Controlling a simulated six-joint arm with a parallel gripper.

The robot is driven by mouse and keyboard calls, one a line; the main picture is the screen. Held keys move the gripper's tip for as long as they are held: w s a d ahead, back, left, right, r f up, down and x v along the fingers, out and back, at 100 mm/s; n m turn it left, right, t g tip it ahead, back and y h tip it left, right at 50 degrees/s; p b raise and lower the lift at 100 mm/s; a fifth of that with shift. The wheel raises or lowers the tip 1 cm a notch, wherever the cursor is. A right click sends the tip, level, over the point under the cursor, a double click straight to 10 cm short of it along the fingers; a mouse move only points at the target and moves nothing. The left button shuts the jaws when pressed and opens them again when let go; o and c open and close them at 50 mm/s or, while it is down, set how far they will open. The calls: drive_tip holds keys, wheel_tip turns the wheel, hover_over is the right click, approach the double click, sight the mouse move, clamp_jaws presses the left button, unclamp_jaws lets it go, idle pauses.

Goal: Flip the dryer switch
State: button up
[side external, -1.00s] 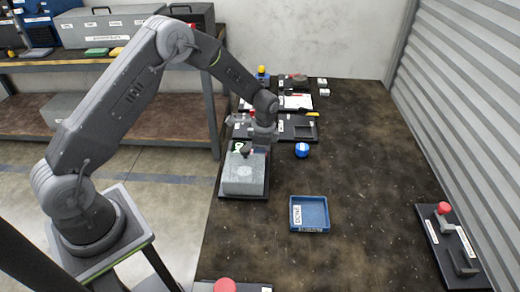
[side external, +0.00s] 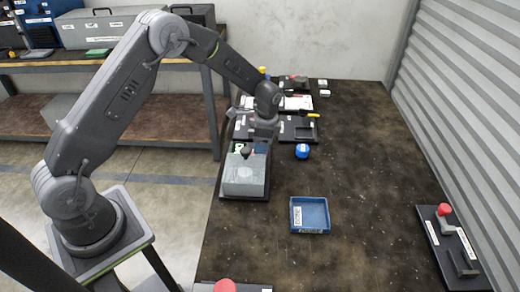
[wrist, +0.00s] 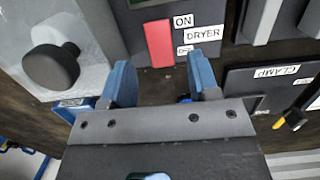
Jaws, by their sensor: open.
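The dryer switch (wrist: 160,43) is a red bar on a dark panel in the wrist view, beside white labels reading ON and DRYER. A smaller label below them is hard to read. My gripper (wrist: 161,70) is open, its two blue fingers apart with nothing between them. In this view the red bar lies just beyond the fingertips, toward the left finger. Contact cannot be made out. In the side view my gripper (side external: 258,138) hangs above the far end of a grey box (side external: 243,178); the switch cannot be made out there.
A black round knob (wrist: 52,66) stands left of the switch. A CLAMP panel (wrist: 238,80) is at right. In the side view, a blue tray (side external: 310,229) and a blue round object (side external: 302,151) lie on the table. A red-knobbed device (side external: 445,210) is far right. The table's right-middle is clear.

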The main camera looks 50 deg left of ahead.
wheel_tip(320, 180, up, 10)
drive_tip(key=d, duration=0.1)
drive_tip(key=shift+w+r, duration=0.25)
drive_tip(key=shift+w, duration=0.2)
drive_tip(key=s+d+r+n+t, duration=0.3)
drive_tip(key=s+r+n, duration=0.1)
drive_tip(key=s+r, duration=1)
drive_tip(key=s+d+n+t, duration=0.1)
drive_tip(key=s+n, duration=0.1)
drive_tip(key=s, duration=0.5)
drive_tip(key=s+d+r+n+t+h, duration=0.1)
drive_tip(key=s+n+t, duration=0.1)
drive_tip(key=s, duration=0.6)
drive_tip(key=shift+d+r+n+t, duration=0.3)
drive_tip(key=shift+n, duration=0.2)
